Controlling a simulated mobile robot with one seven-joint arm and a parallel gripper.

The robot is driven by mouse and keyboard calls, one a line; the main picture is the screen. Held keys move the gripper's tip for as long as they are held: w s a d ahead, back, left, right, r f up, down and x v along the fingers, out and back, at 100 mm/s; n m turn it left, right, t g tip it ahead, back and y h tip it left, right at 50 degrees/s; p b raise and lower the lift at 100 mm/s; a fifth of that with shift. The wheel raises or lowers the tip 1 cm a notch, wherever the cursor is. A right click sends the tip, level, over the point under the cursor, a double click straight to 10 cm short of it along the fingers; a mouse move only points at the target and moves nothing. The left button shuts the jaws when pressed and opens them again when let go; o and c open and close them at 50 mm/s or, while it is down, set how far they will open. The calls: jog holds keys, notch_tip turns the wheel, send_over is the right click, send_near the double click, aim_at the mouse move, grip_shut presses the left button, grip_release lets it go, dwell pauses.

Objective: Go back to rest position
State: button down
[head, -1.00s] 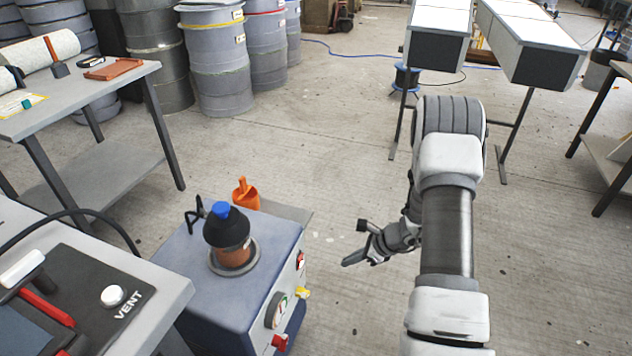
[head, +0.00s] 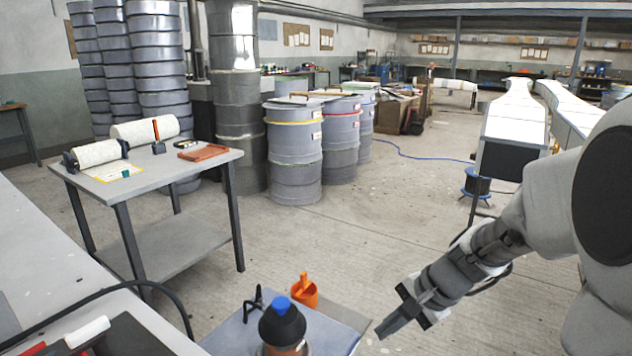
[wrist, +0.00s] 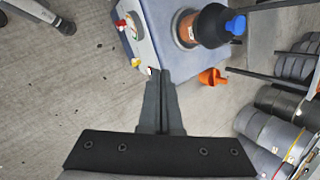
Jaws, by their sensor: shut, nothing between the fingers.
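My gripper (head: 386,330) hangs at the lower middle of the head view, right of the blue-grey machine. It points down and to the left. In the wrist view my gripper (wrist: 160,72) has its two dark fingers together, with nothing between them. The fingertips show over the edge of the machine (wrist: 143,22) in that view, apparently in the air. My arm comes in from the right side of the head view.
A grey table (head: 165,175) with rolls stands left. Drums (head: 293,150) stand behind. Open floor (head: 370,225) lies in the middle.

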jog(key=s+d+r+n+t+h, duration=0.1)
jog(key=s+r+n+t+h, duration=0.15)
jog(key=s+r+n, duration=0.5)
jog(key=s+r+n+t+h, duration=0.1)
jog(key=s+r+n+h, duration=0.3)
jog(key=s, duration=0.6)
notch_tip(320, 180, up, 20)
jog(key=y+p, duration=0.1)
jog(key=p, duration=1.9)
jog(key=shift+w+r+g, duration=0.15)
jog(key=shift+w+g, duration=0.15)
jog(key=shift+g, duration=0.05)
jog(key=shift+a, duration=0.15)
